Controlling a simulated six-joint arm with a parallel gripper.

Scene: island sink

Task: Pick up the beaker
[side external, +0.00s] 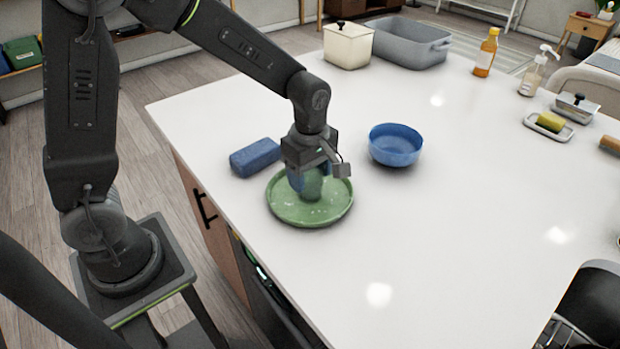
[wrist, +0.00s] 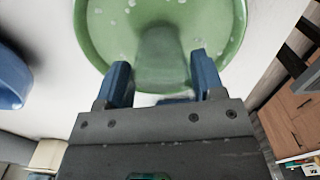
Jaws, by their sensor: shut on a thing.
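The beaker (side external: 313,187) looks clear and takes on the green of the plate behind it. It is upright over the round green plate (side external: 330,211); I cannot tell whether its base touches the plate. My gripper (side external: 308,180) points down with its blue fingers on either side of the beaker, shut on it. In the wrist view, the beaker (wrist: 160,55) shows as a darker green shape ahead of and between the blue fingertips (wrist: 162,78). The fingers and wrist hide part of it in the side view.
A blue sponge-like block (side external: 255,158) lies left of the plate, and a blue bowl (side external: 395,146) stands to its right. A cream canister (side external: 348,46), grey basin (side external: 408,44) and orange bottle (side external: 486,53) are at the back. The front right counter (side external: 450,240) is clear.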

